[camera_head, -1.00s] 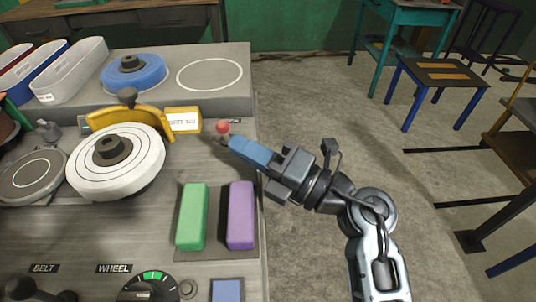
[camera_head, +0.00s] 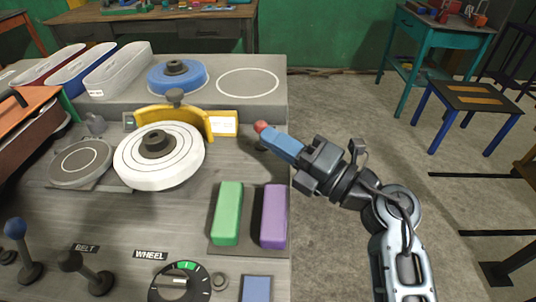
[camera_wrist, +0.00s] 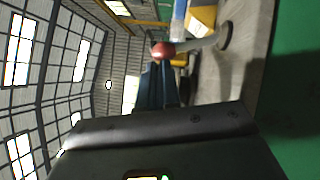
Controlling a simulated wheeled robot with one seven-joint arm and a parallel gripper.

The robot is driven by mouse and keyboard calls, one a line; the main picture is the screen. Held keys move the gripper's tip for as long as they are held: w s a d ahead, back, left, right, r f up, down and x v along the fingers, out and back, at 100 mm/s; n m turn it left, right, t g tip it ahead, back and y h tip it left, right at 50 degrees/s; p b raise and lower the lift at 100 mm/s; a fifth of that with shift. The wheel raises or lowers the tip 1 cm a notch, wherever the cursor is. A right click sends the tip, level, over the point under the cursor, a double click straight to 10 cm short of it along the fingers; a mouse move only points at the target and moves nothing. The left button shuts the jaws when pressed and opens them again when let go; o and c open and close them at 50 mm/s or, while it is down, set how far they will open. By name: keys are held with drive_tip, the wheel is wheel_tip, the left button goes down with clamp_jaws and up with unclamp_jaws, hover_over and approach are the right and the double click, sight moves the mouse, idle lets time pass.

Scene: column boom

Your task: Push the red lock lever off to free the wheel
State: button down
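The red-knobbed lock lever (camera_head: 261,127) stands on the grey bench near its right edge, right of a yellow block with a white label. In the wrist view its red ball (camera_wrist: 163,50) is just ahead of my fingertips, with a pale stem running right to a round base. My gripper (camera_head: 270,134) has its blue fingers close together, tips at or touching the ball's lower right side; exact contact is unclear. The white wheel (camera_head: 188,153) with a dark hub sits left of the lever, with a yellow curved guard (camera_head: 160,113) behind it.
A green block (camera_head: 228,213) and a purple block (camera_head: 274,215) lie in front of the lever. A blue wheel (camera_head: 178,78) and long bins (camera_head: 118,72) are on the raised back ledge. A dial (camera_head: 180,284) and knobbed levers are at the front.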

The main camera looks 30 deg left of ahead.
drive_tip(key=shift+w+a+r, duration=0.3)
drive_tip(key=shift+w+r, duration=0.2)
drive_tip(key=shift+r, duration=0.15)
drive_tip(key=shift+w+a+r, duration=0.45)
drive_tip(key=shift+w+a, duration=0.1)
drive_tip(key=shift+w, duration=0.25)
drive_tip(key=shift+w+a+r+b, duration=0.1)
drive_tip(key=shift+w+a+b, duration=0.1)
drive_tip(key=shift+w+a, duration=0.3)
drive_tip(key=shift+w+a+b, duration=0.2)
drive_tip(key=shift+w, duration=0.45)
drive_tip(key=shift+w+a+r+b, duration=0.1)
drive_tip(key=shift+w+a+b, duration=0.1)
drive_tip(key=shift+w+a, duration=0.3)
drive_tip(key=shift+w+d, duration=0.1)
drive_tip(key=shift+w, duration=0.05)
